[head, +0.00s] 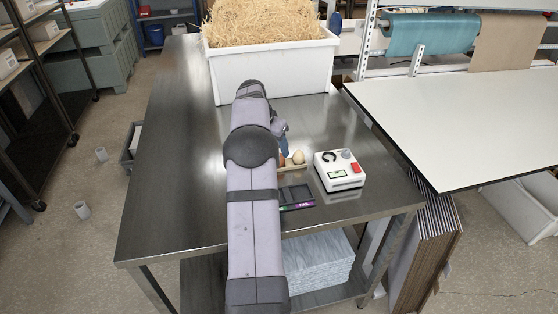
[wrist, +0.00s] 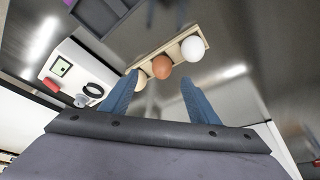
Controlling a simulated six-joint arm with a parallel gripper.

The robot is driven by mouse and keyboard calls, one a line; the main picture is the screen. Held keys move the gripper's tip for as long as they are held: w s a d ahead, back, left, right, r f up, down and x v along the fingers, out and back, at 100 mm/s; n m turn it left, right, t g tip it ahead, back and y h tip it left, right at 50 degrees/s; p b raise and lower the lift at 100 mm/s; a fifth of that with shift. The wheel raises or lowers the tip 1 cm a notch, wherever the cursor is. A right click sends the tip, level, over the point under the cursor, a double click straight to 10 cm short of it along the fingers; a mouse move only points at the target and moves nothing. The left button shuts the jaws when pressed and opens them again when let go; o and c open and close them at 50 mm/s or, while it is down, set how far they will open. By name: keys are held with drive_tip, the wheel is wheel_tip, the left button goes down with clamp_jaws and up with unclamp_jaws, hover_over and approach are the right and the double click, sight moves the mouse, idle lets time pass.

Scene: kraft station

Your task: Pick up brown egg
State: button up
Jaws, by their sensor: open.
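The brown egg (wrist: 162,67) sits in a narrow light wooden holder (wrist: 180,42), between a white egg (wrist: 193,48) and a cream egg (wrist: 141,83) partly hidden by a finger. My gripper (wrist: 160,79) is open and empty, its two blue fingers spread, with the brown egg showing between the fingertips. In the head view my arm covers much of the holder; the brown egg (head: 282,160) shows as a small patch beside a pale egg (head: 299,157). My blue fingers (head: 281,141) are just behind these eggs. I cannot tell how far above them they are.
A white device with a dial and red button (head: 340,171) stands right of the holder. A dark shallow tray (head: 294,196) lies in front. A white bin of straw (head: 270,68) stands at the back of the steel table (head: 168,170). The table's left side is clear.

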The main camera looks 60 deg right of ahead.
drive_tip(key=shift+w+p+x, duration=0.1)
drive_tip(key=shift+p+x, duration=0.95)
drive_tip(key=shift+x, duration=0.7)
drive_tip(key=shift+w+p+x, duration=0.15)
drive_tip(key=shift+p+x, duration=0.9)
drive_tip(key=shift+x, duration=0.75)
drive_tip(key=shift+d+r, duration=0.1)
drive_tip(key=c, duration=0.9)
